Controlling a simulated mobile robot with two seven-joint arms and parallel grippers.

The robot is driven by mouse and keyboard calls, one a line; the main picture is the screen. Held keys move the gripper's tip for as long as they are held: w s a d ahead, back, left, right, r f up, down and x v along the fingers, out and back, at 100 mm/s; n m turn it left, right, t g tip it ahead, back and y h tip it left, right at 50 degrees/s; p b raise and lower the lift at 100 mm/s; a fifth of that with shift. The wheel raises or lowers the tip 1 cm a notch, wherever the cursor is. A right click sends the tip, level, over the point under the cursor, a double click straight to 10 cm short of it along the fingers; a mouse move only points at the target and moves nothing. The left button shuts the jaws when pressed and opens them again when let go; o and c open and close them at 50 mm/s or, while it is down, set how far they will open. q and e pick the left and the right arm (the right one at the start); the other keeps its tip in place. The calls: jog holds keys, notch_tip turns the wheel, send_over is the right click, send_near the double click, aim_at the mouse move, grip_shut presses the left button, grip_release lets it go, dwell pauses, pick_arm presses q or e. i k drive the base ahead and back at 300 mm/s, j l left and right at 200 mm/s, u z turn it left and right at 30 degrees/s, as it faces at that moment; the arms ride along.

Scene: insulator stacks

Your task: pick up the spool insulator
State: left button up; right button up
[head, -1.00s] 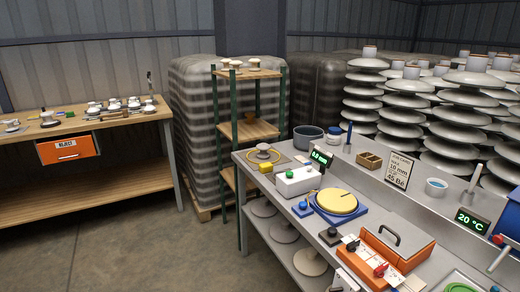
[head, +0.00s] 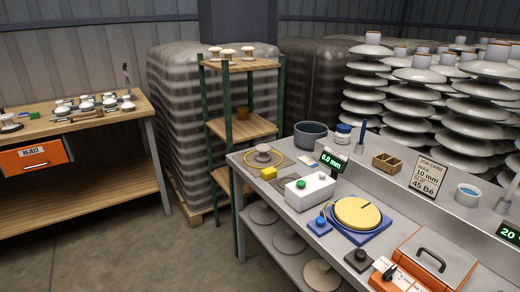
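Neither of my grippers is in view. No piece is clearly marked as the spool insulator, and I cannot tell for certain which one it is. A small brown waisted piece (head: 242,112) stands on the middle board of the green-posted shelf rack (head: 240,130). Several pale, capped insulators (head: 227,54) stand on the rack's top board. Several small white insulators (head: 85,103) lie on the wooden bench at the left.
The grey bench (head: 290,214) holds a white box with a green button (head: 310,188), a yellow turntable (head: 357,213), a dark bowl (head: 310,134) and an orange case (head: 435,262). Tall disc stacks stand behind. An orange reject drawer (head: 35,155) hangs under the wooden bench (head: 90,190). Floor is clear between benches.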

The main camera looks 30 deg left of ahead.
aim_at(262, 148)
jog(key=i+j, duration=0.2)
jog(key=j, duration=0.45)
jog(key=i+j+z, duration=0.15)
jog(key=j, duration=0.55)
jog(key=i+j, duration=0.3)
jog(key=j, duration=0.35)
jog(key=i+j+z, duration=0.1)
jog(key=j, duration=0.6)
jog(key=i+j+z, duration=0.1)
jog(key=i+j, duration=0.15)
jog(key=j, duration=0.45)
jog(key=i+j, duration=0.15)
jog(key=j, duration=0.55)
jog(key=i+j+z, duration=0.1)
jog(key=j, duration=0.6)
jog(key=i+j+z, duration=0.1)
jog(key=j, duration=0.65)
